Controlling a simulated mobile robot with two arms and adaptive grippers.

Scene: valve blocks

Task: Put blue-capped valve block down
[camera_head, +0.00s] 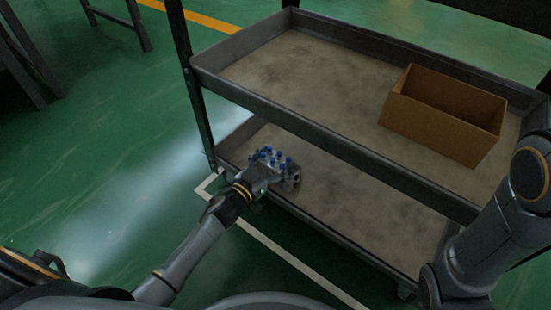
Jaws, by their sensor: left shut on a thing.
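The blue-capped valve block (288,174) is a grey metal block with several blue caps on top. It is at the left end of the cart's lower shelf (340,215), near the front edge. My left gripper (264,177) reaches in from the lower left and is shut on the block. The fingers are small and partly hidden against the block. I cannot tell whether the block touches the shelf or is held just above it. My right arm (490,240) shows at the right edge, but its gripper is out of view.
The cart's upper shelf (300,75) overhangs the lower one and holds an open, empty-looking cardboard box (440,115) at the right. Cart posts stand at the corners. The lower shelf is bare right of the block. Green floor lies to the left.

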